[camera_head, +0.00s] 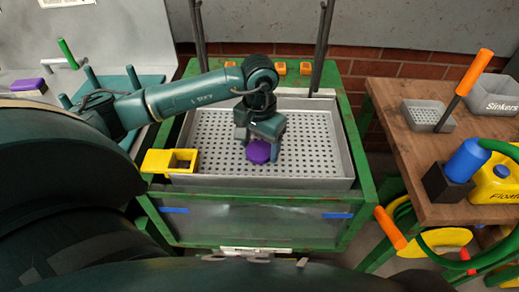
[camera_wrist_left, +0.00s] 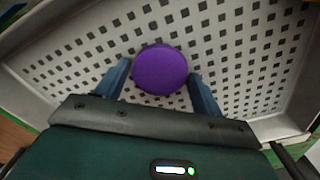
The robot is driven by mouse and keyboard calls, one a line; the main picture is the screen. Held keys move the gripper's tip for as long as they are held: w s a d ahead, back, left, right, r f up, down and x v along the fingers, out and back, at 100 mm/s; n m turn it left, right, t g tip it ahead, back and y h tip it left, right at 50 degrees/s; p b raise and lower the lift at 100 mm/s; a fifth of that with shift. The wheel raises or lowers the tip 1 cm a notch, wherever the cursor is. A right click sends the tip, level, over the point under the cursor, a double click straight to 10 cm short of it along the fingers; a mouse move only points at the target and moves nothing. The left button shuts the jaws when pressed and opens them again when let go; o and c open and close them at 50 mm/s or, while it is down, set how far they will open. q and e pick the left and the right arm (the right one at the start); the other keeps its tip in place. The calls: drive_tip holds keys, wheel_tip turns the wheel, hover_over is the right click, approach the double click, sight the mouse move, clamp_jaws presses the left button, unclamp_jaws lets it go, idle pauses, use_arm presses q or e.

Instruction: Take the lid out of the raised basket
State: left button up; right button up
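The purple round lid (camera_head: 259,152) lies in the grey perforated basket (camera_head: 320,184), which sits raised on a green frame. My left gripper (camera_head: 260,140) is over the basket and points down at the lid. In the left wrist view the lid (camera_wrist_left: 160,69) shows between and slightly beyond the blue fingertips of the left gripper (camera_wrist_left: 160,80). The fingers are apart, with a narrow gap visible on each side of the lid. The lid's underside is hidden. My right gripper is not in view.
A yellow open box (camera_head: 170,161) hangs at the basket's front left corner. Dark upright posts (camera_head: 322,50) stand at the basket's back. A wooden table (camera_head: 400,140) at right holds a grey tray, a blue cylinder and a grey bin labelled Sinkers (camera_head: 495,97). A teal tray (camera_head: 115,95) is at left.

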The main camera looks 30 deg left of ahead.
use_arm(q)
drive_tip(key=c, duration=0.6)
drive_tip(key=shift+r, duration=0.1)
